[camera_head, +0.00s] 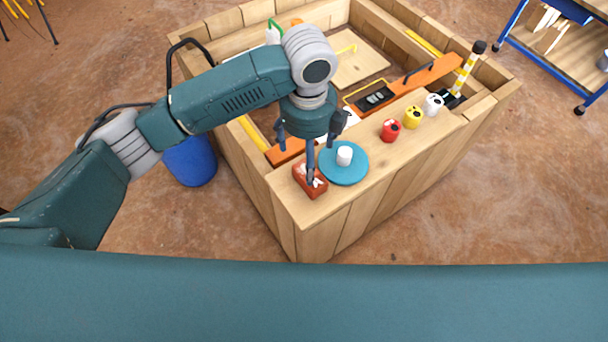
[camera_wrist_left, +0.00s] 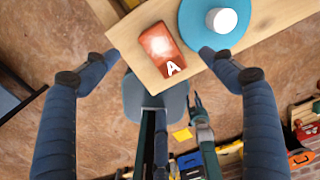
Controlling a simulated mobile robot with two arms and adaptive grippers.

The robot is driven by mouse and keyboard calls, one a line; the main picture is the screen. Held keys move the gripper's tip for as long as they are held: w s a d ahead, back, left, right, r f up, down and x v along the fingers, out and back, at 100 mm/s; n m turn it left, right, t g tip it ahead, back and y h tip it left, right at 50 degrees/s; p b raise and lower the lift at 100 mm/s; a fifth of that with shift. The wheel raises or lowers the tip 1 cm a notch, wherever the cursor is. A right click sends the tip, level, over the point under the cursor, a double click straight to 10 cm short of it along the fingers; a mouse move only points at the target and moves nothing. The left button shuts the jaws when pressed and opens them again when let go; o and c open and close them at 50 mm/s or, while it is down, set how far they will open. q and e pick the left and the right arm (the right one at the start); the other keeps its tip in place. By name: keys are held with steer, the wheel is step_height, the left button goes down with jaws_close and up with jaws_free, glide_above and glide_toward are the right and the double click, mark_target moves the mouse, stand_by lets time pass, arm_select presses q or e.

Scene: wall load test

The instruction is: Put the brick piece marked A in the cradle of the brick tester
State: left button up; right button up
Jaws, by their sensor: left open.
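The red brick piece marked A (camera_head: 314,190) lies on a corner of the wooden ledge. In the left wrist view the brick piece (camera_wrist_left: 160,46) shows a white A at its lower end and a pale patch on top. My left gripper (camera_wrist_left: 159,57) is open, with its fingers to either side of the brick piece in that view; in the head view one finger hides part of it. A black device with a yellow-and-black striped lever (camera_head: 466,72) stands at the ledge's far end; it may be the brick tester, and I see no cradle clearly. A small part resembling my right gripper (camera_wrist_left: 195,106) shows, its state unclear.
A blue disc (camera_head: 341,176) bearing a white cylinder (camera_head: 344,155) lies right beside the brick piece. Red (camera_head: 390,130), yellow (camera_head: 412,117) and white (camera_head: 433,105) pots stand along the ledge (camera_head: 375,155). An orange beam (camera_head: 433,73) lies behind. A blue bin (camera_head: 190,162) stands on the floor.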

arm_select(q)
step_height(320, 180, down, 4)
steer(key=shift+s+f, duration=0.1)
steer(key=shift+s, duration=0.05)
steer(key=shift+a+f+p, duration=0.15)
steer(key=shift+f+p, duration=0.25)
steer(key=shift+f, duration=2.75)
steer(key=shift+c, duration=0.2)
steer(key=shift+r, duration=0.1)
steer(key=c, duration=1.8)
